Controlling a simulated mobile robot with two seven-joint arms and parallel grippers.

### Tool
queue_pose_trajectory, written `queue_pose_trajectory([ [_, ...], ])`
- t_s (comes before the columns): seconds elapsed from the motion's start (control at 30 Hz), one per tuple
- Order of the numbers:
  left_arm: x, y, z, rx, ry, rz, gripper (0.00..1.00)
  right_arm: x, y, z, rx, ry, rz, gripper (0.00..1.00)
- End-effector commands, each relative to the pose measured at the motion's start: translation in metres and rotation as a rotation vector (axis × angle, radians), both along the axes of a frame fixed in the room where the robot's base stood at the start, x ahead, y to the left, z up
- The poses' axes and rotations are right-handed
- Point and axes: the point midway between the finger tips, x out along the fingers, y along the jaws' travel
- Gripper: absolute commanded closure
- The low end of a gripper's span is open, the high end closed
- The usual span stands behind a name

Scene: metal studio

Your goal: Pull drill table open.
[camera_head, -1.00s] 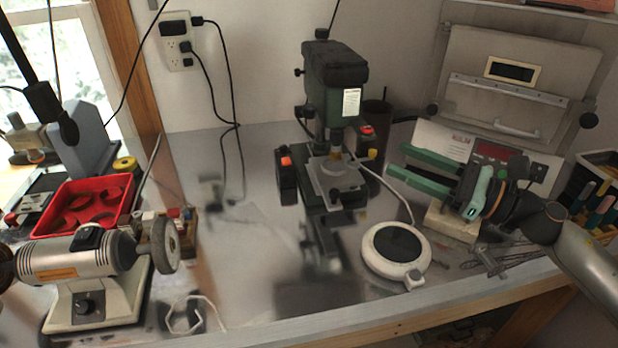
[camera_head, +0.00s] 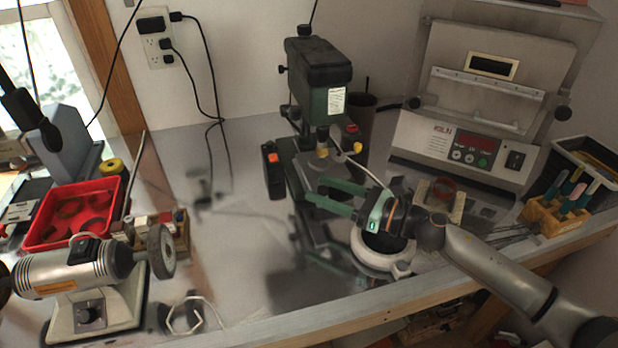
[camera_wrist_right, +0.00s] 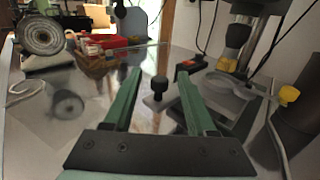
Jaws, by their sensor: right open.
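The green-black drill press (camera_head: 322,75) stands at the back middle of the bench. Its grey drill table (camera_head: 322,166) sits below the chuck, with its front partly hidden by my right gripper. My right gripper (camera_head: 314,190) has two green fingers, open and empty, reaching left in front of the drill table. In the right wrist view, a black knob (camera_wrist_right: 160,86) shows between and beyond the fingertips (camera_wrist_right: 158,76), with the drill table (camera_wrist_right: 218,100) to its right. I cannot tell how far the knob is from the fingers. My left gripper is not in view.
A round white device (camera_head: 375,262) lies under my right wrist. A bench grinder (camera_head: 85,275) and a red tray (camera_head: 75,212) stand at the left. A white control box (camera_head: 465,150) and a tool holder (camera_head: 555,218) stand at the right. The bench's left middle is clear.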

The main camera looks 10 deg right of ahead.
Motion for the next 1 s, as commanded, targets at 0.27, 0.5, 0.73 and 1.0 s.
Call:
queue_pose_trajectory([
  [0.27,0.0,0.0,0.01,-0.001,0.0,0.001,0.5,0.024,0.025,0.002,0.0,-0.001,0.0,0.43],
  [0.5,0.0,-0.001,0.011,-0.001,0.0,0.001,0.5,0.027,0.029,0.0,-0.001,0.0,0.0,0.43],
  [0.73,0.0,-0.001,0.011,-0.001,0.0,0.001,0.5,0.026,0.029,0.0,-0.001,0.0,0.001,0.54],
  [1.0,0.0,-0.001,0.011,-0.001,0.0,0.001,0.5,0.026,0.029,0.0,-0.001,0.0,0.001,0.85],
])
